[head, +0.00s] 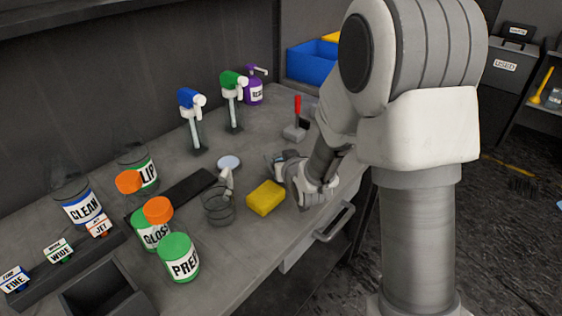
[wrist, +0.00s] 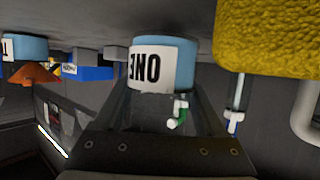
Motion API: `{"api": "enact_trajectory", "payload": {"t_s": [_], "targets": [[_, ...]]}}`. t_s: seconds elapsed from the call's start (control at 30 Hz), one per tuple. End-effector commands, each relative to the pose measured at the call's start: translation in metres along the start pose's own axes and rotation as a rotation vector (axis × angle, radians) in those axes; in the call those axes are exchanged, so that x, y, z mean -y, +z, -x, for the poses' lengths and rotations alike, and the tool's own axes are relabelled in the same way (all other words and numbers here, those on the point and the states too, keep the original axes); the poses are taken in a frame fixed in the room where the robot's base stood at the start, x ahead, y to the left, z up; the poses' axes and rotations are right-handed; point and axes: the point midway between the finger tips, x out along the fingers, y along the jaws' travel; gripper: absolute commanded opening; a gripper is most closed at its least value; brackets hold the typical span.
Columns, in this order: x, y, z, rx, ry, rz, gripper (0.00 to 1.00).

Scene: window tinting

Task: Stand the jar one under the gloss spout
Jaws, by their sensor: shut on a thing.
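Jar one (wrist: 155,68) shows in the wrist view, which looks upside down. It has a light blue part and a white label reading ONE. My gripper (wrist: 160,105) is shut on it, and the jar is at or just above the bench top. In the head view my gripper (head: 280,168) is low over the bench beside the yellow sponge, mostly hiding the jar. Two spouts stand at the back, a blue-headed one (head: 190,110) and a green-headed one (head: 233,95). I cannot read which is gloss.
The yellow sponge (head: 266,198) and a clear cup (head: 218,207) lie left of my gripper. A red-handled tool (head: 296,120) stands behind. A GLOSS container (head: 150,234) and a PREP container (head: 179,260) stand at the front left. A purple pump bottle (head: 253,92) is at the back.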

Motion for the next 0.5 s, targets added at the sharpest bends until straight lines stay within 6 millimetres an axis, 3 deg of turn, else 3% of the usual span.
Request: {"api": "enact_trajectory", "payload": {"t_s": [0.07, 0.47, 0.5], "targets": [[0.0001, 0.0079, -0.0032, 0.000, 0.000, 0.000, 0.14], [0.0001, 0.0115, -0.0047, -0.002, -0.001, 0.000, 0.14], [0.0001, 0.0103, -0.0041, -0.001, -0.001, 0.000, 0.78]]}}
